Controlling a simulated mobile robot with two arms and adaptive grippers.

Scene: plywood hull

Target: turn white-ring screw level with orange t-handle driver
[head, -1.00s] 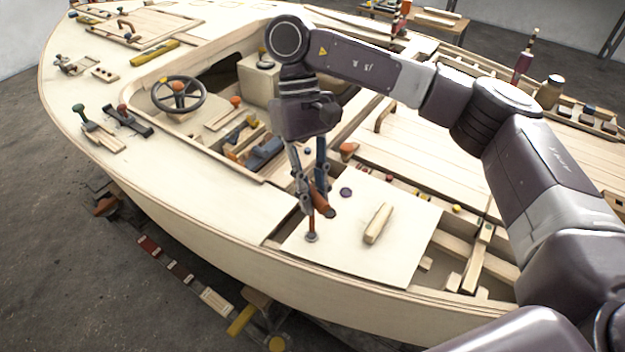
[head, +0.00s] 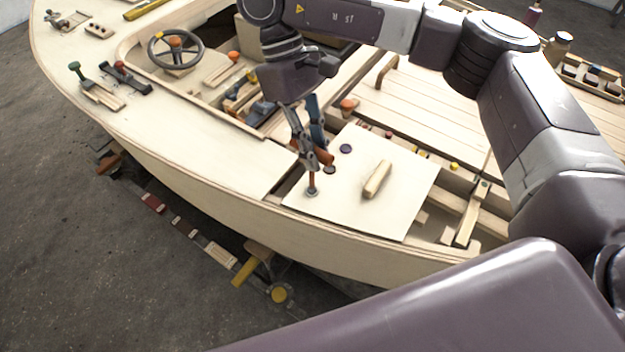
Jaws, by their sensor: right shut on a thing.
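My right gripper (head: 310,152) points down over the pale hatch panel (head: 405,205) and is shut on the orange T-handle driver (head: 324,156). The driver's shaft stands about upright, and its lower end is at a small greyish round screw spot (head: 312,192) near the panel's left edge. The driver covers most of that spot, so I cannot tell its ring's colour or whether the screw is level. My left gripper is not in view.
A wooden block (head: 377,180) lies on the panel. An orange-topped knob (head: 348,105) stands behind it. The steering wheel (head: 175,49) and levers (head: 118,78) are at the left. Open framing (head: 465,215) lies to the panel's right. My own arm link fills the bottom right.

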